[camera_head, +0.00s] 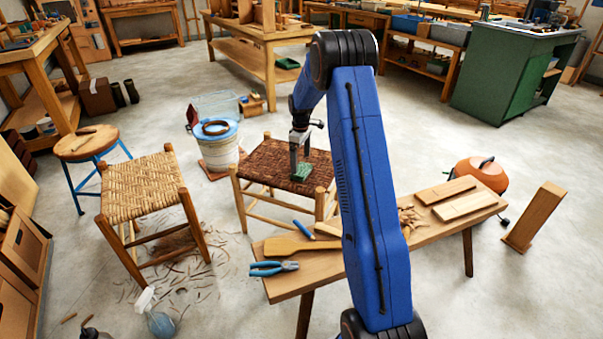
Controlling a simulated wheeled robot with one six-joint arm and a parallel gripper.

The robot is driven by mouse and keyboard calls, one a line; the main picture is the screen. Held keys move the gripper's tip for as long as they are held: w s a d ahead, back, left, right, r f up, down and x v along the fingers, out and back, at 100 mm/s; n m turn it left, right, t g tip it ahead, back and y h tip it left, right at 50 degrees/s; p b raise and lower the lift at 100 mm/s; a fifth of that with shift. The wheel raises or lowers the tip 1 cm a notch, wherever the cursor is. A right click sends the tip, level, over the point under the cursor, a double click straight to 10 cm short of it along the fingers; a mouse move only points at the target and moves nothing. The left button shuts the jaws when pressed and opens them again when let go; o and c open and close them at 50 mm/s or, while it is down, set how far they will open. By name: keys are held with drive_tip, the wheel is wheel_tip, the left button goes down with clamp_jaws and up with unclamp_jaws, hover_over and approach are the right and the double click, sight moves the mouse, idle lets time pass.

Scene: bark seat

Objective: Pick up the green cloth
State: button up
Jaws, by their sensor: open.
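The green cloth (302,172) is a small folded piece lying on the dark woven seat of a wooden stool (262,165) near the middle of the view. My gripper (300,165) points down right over the cloth, with its two fingers apart. The fingertips are at or just above the cloth; I cannot tell whether they touch it. My blue arm reaches in from the lower right and hides part of the stool's right side.
A low bench (440,220) with pliers (273,268), wooden boards and shavings stands in front. A light woven stool (143,187) is at left, a bucket (218,148) behind it. An orange round machine (483,172) is at right. Open floor lies at the back.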

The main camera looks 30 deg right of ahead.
sight(301, 169)
wheel_tip(301, 169, down, 4)
drive_tip(key=shift+s+d+f, duration=0.1)
drive_tip(key=shift+f, duration=0.15)
drive_tip(key=shift+c, duration=0.3)
drive_tip(key=c, duration=0.9)
drive_tip(key=shift+o, duration=0.2)
wheel_tip(301, 169, up, 10)
